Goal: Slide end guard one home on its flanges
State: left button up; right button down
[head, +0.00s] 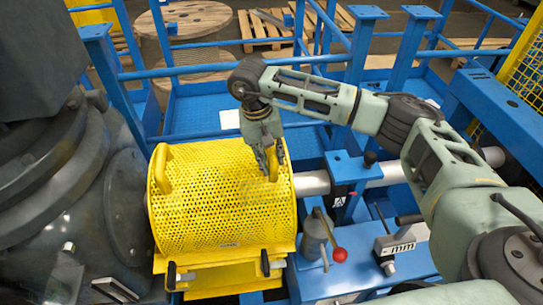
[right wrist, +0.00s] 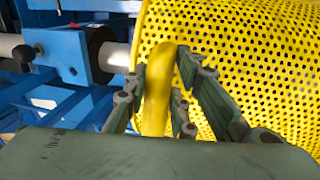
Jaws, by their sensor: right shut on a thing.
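The end guard (head: 215,200) is a yellow perforated half-round cover with two raised yellow handles. It sits around the shaft beside the large dark machine at the left. My right gripper (head: 270,165) comes down from above and is shut on the guard's right handle. In the right wrist view, the fingers (right wrist: 155,105) stand on both sides of the yellow handle (right wrist: 158,85), with the perforated guard (right wrist: 235,50) behind. The guard's left handle (head: 162,168) is free. The yellow lower part (head: 220,277) shows below the cover with black latches. The flanges are hidden. My left gripper is not in view.
A grey shaft (head: 312,183) runs right from the guard through a blue bearing block (head: 347,172). A grey device with a red-knobbed lever (head: 339,254) stands close to the guard's right. Blue railings (head: 220,72) stand behind; the dark machine (head: 75,190) closes off the left.

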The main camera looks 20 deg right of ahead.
aim_at(259, 175)
jog(key=shift+d, duration=0.1)
jog(key=shift+w+a+b, duration=0.1)
jog(key=shift+a+b, duration=0.2)
jog(key=shift+a, duration=0.05)
dwell(0.3)
jog(key=shift+a, duration=0.15)
jog(key=shift+w+a+b, duration=0.25)
jog(key=shift+a+b, duration=0.05)
jog(key=shift+a, duration=0.3)
jog(key=shift+w+a+b, duration=0.25)
jog(key=shift+a, duration=0.35)
jog(key=c, duration=1.4)
grip_release()
jog(key=shift+a, duration=0.1)
